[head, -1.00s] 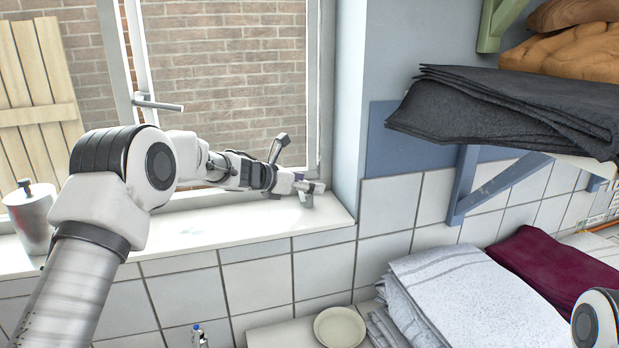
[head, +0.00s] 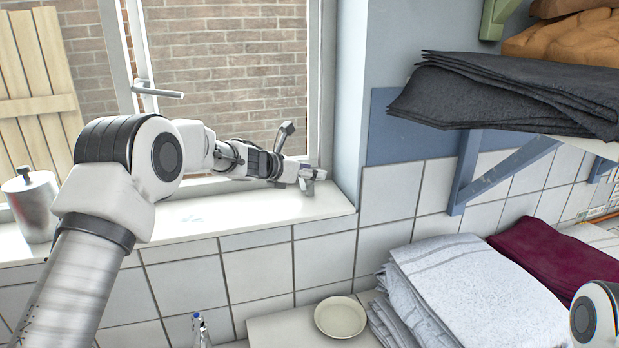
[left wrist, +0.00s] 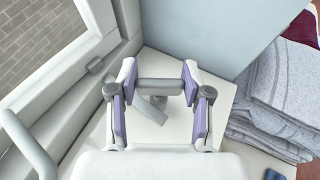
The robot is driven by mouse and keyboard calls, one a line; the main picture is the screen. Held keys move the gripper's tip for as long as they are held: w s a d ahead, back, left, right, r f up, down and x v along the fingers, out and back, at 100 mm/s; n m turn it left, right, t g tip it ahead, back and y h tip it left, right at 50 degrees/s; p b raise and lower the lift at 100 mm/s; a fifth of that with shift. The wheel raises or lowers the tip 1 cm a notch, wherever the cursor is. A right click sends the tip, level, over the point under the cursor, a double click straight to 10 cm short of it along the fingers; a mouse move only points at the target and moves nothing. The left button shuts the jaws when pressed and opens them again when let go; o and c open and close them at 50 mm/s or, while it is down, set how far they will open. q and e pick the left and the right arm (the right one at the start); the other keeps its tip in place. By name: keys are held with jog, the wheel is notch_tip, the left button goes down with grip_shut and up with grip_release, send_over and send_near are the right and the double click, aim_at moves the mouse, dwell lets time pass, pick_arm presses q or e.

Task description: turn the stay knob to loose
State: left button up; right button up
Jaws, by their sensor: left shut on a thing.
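My left gripper (head: 313,178) is at the right end of the white window sill (head: 250,208), by the window's lower right corner. In the left wrist view, its two purple-padded fingers (left wrist: 158,87) are shut on the ends of a grey crossbar, which I take for the stay knob (left wrist: 158,85). A short grey piece (left wrist: 153,106) slants below the bar over the sill. The knob is small and mostly hidden by the fingers in the head view, and I cannot read its setting. My right gripper is out of view; only part of my right arm shows at the lower right.
The window frame (head: 314,90) and its handle (head: 160,92) are beside my left arm. A metal canister (head: 33,208) stands on the sill at left. Folded grey towels (head: 475,295), a round dish (head: 340,317) and a shelf with dark cloth (head: 500,105) are at right.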

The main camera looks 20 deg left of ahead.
pick_arm(q)
jog(key=n+y+b, duration=0.1)
jog(key=b, duration=0.1)
jog(key=n+t+y+b, duration=0.1)
jog(key=n+y+b, duration=0.1)
jog(key=b, duration=0.1)
jog(key=n+y+b, duration=0.1)
jog(key=y+b, duration=0.1)
jog(key=b, duration=0.1)
jog(key=shift+d+f+n+t, duration=0.15)
jog(key=shift+f+n+t, duration=0.15)
jog(key=shift+t, duration=0.1)
jog(key=shift+r+n+y+b, duration=0.1)
jog(key=shift+n+y+b, duration=0.35)
jog(key=shift+y, duration=0.15)
jog(key=shift+r+n+y, duration=0.2)
jog(key=shift+n+y, duration=0.75)
jog(key=shift+y, duration=0.05)
jog(key=shift+r+n+y+p, duration=0.15)
jog(key=shift+n+y+p, duration=0.2)
jog(key=shift+n+y, duration=0.55)
jog(key=shift+r+n+g+y+p, duration=0.1)
jog(key=shift+n+g+y+p, duration=0.4)
jog(key=shift+n+y+p, duration=0.45)
jog(key=shift+n+g+y+p, duration=0.3)
jog(key=shift+n+y+p, duration=0.2)
jog(key=shift+y, duration=0.25)
jog(key=o, duration=1.2)
jog(key=shift+f, duration=0.25)
